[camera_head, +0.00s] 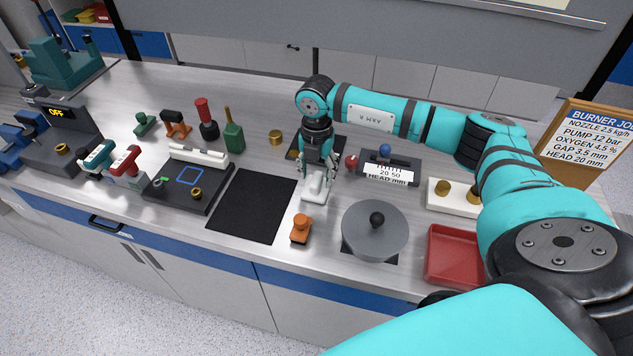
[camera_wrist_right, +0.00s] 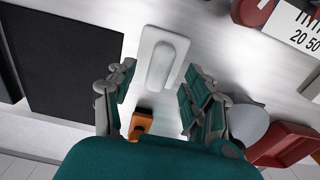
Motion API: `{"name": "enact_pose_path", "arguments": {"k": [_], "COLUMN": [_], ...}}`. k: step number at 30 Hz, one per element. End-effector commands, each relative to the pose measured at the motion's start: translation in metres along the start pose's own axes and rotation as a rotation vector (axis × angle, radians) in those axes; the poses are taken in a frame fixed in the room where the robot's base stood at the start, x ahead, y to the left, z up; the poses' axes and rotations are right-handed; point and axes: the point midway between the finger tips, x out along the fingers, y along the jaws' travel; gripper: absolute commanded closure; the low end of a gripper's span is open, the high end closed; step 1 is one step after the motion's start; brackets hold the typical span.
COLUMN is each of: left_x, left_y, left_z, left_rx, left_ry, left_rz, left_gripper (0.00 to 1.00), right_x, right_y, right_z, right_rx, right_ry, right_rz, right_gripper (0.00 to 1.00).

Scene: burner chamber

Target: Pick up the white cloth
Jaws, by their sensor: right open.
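The white cloth (camera_head: 314,189) lies on the steel worktop, right of the black mat. It looks like a pale rounded rectangle with a raised ridge along its middle. It also shows in the right wrist view (camera_wrist_right: 161,58), at the top centre. My right gripper (camera_head: 318,170) points down just above and behind the cloth in the head view, partly covering its far end. In the right wrist view its fingers (camera_wrist_right: 157,92) are spread apart with nothing between them, and the cloth lies beyond the fingertips. My left gripper is not in view.
An orange-topped object (camera_head: 301,228) stands just in front of the cloth. The black mat (camera_head: 252,205) is to its left. A grey lidded round pot (camera_head: 374,232) and a red tray (camera_head: 453,255) are to the right. A dark gauge block (camera_head: 390,170) stands behind.

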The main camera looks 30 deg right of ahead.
Motion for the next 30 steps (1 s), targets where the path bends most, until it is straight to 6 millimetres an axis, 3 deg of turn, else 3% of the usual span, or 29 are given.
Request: {"name": "enact_pose_path", "arguments": {"k": [1,6,14,26,30], "left_x": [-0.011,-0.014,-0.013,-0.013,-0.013], "left_y": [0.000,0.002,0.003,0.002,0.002], "left_z": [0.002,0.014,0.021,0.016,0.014], "left_rx": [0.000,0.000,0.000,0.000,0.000], "left_ry": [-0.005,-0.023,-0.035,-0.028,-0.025], "left_rz": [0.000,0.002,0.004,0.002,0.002], "left_gripper": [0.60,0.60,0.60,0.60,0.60], "right_x": [0.003,0.025,0.029,0.028,0.028], "right_y": [0.000,0.001,0.001,0.001,0.001], "right_z": [-0.001,0.000,0.000,0.000,0.000], "right_rx": [0.000,0.000,-0.001,-0.001,0.000], "right_ry": [0.002,0.001,-0.001,-0.001,-0.001], "right_rz": [-0.003,0.000,0.001,0.001,0.001], "right_gripper": [0.48,0.48,0.48,1.00,1.00]}}
